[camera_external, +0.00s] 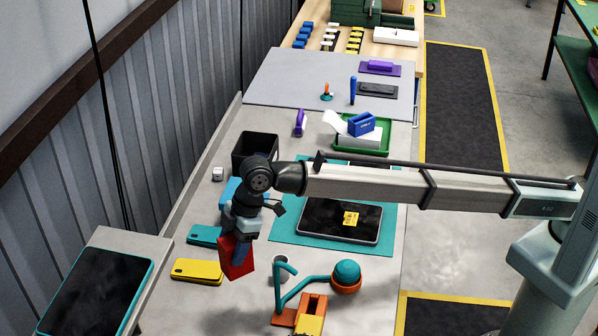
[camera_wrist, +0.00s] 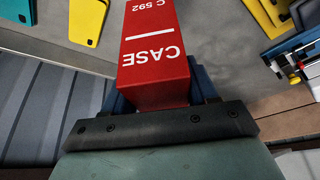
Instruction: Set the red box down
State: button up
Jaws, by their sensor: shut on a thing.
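The red box (camera_external: 236,258) is held tilted in my gripper (camera_external: 240,238), near the left side of the grey table in the external view. In the wrist view the red box (camera_wrist: 152,50) shows white lettering reading "CASE" and "C 592". My gripper (camera_wrist: 160,100) is shut on it there, with blue finger parts at both sides of the box. Whether the box's lower end touches the table I cannot tell.
A yellow case (camera_external: 197,271) and a teal case (camera_external: 204,235) lie left of the box. A black bin (camera_external: 255,147) stands behind. A tablet (camera_external: 340,220) on a teal mat lies to the right. An orange and teal lamp (camera_external: 347,273) stands front right.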

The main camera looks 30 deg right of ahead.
notch_tip(320, 180, down, 14)
jog(key=shift+w+f, duration=0.1)
jog(key=shift+w, duration=0.05)
dwell(0.6)
jog(key=shift+f, duration=0.15)
jog(key=o, duration=1.1)
jog(key=shift+o, duration=0.2)
jog(key=v, duration=1.2)
jog(key=shift+r, duration=0.25)
